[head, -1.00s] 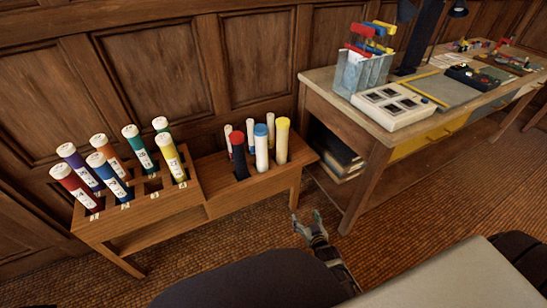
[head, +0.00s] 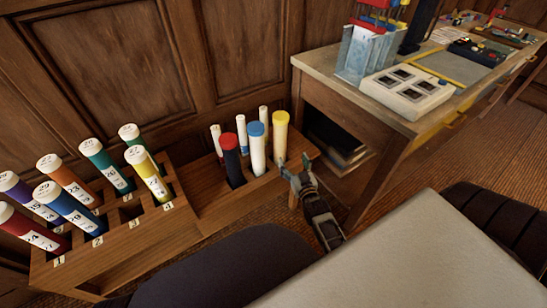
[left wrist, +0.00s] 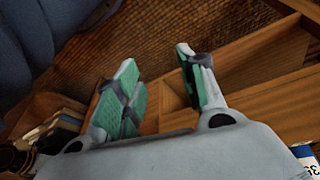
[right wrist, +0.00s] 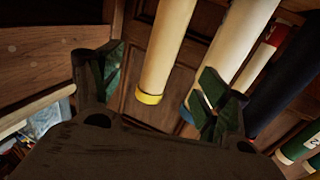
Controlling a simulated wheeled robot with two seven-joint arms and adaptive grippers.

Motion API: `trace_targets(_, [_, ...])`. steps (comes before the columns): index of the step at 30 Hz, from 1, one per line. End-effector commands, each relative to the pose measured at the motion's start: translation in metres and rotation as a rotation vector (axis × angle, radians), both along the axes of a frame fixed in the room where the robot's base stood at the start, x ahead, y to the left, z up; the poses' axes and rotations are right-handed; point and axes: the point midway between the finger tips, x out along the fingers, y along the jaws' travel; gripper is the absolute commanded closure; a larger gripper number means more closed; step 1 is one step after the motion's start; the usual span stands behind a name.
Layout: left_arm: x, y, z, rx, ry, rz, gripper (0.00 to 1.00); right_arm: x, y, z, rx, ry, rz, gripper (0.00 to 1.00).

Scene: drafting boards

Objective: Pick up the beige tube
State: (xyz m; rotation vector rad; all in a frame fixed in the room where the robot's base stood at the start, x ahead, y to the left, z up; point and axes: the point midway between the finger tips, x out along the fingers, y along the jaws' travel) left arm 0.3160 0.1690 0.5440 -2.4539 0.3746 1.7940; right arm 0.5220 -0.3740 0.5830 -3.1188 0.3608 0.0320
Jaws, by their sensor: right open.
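The beige tube with a yellow cap (head: 280,140) stands upright at the right end of the wooden rack in the head view. A similar pale tube with a blue cap (head: 257,150) stands just left of it. My right gripper (head: 295,167) is open and empty, close to the right of the yellow-capped tube. In the right wrist view the yellow-capped tube (right wrist: 165,50) shows between the open fingers (right wrist: 160,70), beyond them. My left gripper (left wrist: 157,65) is open and empty above wooden rack parts in its own wrist view; it is outside the head view.
A dark tube with a red cap (head: 231,160) and several thin white tubes stand close by in the rack (head: 222,205). A wooden desk (head: 340,95) stands to the right. A pale flat surface (head: 400,260) lies in front.

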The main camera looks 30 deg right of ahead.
Motion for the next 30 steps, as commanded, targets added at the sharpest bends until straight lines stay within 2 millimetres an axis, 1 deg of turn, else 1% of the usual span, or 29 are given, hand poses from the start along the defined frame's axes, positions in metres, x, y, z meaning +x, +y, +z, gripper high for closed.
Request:
trace_targets(6, [-0.002, 0.0, 0.005, -0.003, -0.002, -0.002, 0.6, 0.0, -0.003, 0.006, -0.004, -0.018, -0.006, 0.24])
trace_targets(19, [-0.002, -0.001, 0.005, -0.004, -0.004, -0.001, 0.6, 0.002, -0.003, 0.007, -0.004, -0.018, -0.006, 0.24])
trace_targets(23, [-0.001, -0.001, 0.005, -0.007, -0.009, -0.001, 0.6, 0.009, -0.005, 0.006, -0.005, -0.019, -0.005, 0.24])
trace_targets(30, [-0.001, -0.003, 0.005, -0.019, -0.022, -0.001, 0.6, 0.029, -0.009, 0.006, -0.005, -0.019, -0.005, 0.24])
